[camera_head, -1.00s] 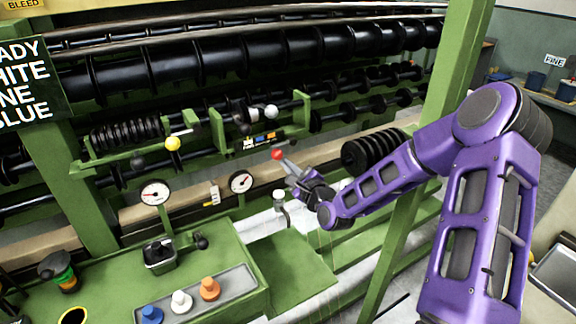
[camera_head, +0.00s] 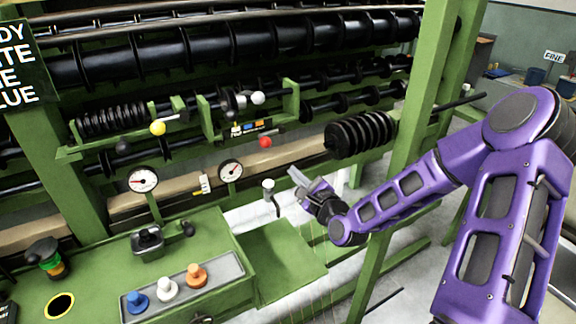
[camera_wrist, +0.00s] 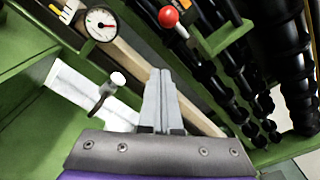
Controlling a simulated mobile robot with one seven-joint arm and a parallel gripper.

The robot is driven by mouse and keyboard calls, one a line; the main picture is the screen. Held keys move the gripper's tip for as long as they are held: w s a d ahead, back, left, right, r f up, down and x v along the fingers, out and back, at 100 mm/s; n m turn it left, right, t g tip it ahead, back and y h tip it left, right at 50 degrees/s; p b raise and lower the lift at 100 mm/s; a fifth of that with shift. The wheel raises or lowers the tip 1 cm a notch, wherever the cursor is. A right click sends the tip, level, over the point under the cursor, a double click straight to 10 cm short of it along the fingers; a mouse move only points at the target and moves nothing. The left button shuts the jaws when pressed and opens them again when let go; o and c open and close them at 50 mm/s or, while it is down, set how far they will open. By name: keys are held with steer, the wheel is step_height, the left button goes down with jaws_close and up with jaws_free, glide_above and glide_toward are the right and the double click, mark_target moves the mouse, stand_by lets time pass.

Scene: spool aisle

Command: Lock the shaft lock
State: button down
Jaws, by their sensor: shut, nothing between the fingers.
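No label that I can read names the shaft lock, so I cannot tell which lever it is. A red-knobbed lever (camera_head: 265,141) sits on the green bracket of the machine; it also shows in the wrist view (camera_wrist: 168,17). A white-capped handle (camera_head: 268,185) stands lower down, left of my gripper, and shows in the wrist view (camera_wrist: 118,79). My gripper (camera_head: 294,173) is shut and empty, below and to the right of the red knob and apart from it. In the wrist view its fingers (camera_wrist: 160,73) point between the handle and the red knob.
A yellow-knobbed lever (camera_head: 158,128) and a white-knobbed lever (camera_head: 258,98) are on the brackets above. A black ribbed spool (camera_head: 358,134) and a green post (camera_head: 412,130) stand near my arm. Two gauges (camera_head: 143,179) and a tray of colored pegs (camera_head: 225,266) are left.

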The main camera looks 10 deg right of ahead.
steer(key=shift+v, duration=1.75)
